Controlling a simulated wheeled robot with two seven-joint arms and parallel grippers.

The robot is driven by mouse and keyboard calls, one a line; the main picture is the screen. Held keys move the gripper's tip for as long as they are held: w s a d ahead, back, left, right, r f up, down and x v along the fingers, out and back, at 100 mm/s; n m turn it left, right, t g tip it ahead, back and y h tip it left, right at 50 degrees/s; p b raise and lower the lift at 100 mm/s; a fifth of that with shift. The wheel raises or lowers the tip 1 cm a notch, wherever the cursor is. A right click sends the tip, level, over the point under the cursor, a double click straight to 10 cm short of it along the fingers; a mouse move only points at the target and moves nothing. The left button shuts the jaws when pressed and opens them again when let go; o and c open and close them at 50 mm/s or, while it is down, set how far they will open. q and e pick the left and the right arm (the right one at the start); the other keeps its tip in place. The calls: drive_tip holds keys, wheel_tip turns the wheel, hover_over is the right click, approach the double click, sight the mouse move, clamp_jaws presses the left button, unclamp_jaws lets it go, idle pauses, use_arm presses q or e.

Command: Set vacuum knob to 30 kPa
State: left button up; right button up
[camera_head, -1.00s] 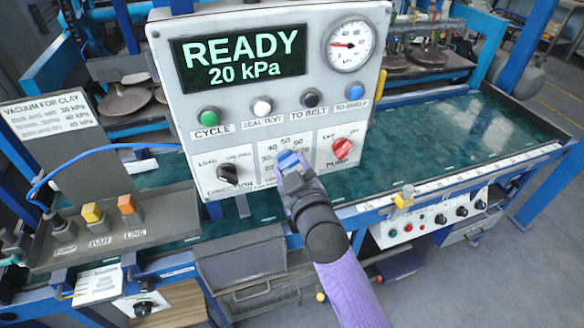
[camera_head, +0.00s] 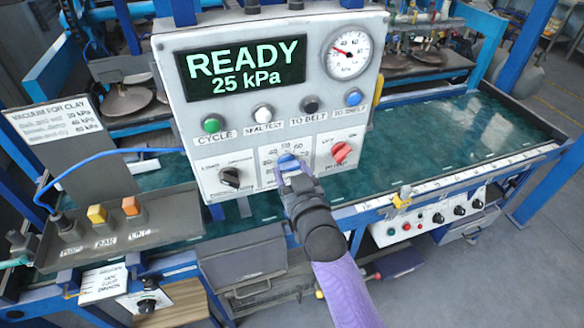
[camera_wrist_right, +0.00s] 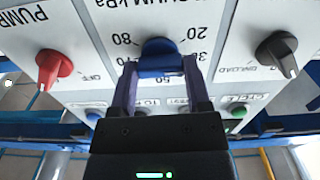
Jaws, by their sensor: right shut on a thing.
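The blue vacuum knob (camera_head: 289,163) sits on the lower middle of the grey control panel (camera_head: 250,150), in a dial marked with kPa numbers. My right gripper (camera_head: 292,174) is shut on this knob and partly hides it and its scale. In the right wrist view, the gripper's two fingers (camera_wrist_right: 160,82) lie on either side of the blue knob (camera_wrist_right: 160,56). The panel display (camera_head: 245,68) reads READY and 25 kPa. The round gauge (camera_head: 349,54) has a red needle pointing to the upper left. My left gripper is not in view.
A red pump knob (camera_head: 341,152) is right of the vacuum knob and a black knob (camera_head: 230,176) is left of it. Several coloured buttons run above them.

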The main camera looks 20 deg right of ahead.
drive_tip(key=shift+m+p, duration=0.35)
drive_tip(key=shift+m, duration=0.75)
drive_tip(key=o, duration=1.3)
drive_tip(key=s, duration=1)
drive_tip(key=shift+d+p, duration=0.15)
drive_tip(key=shift+p, duration=0.15)
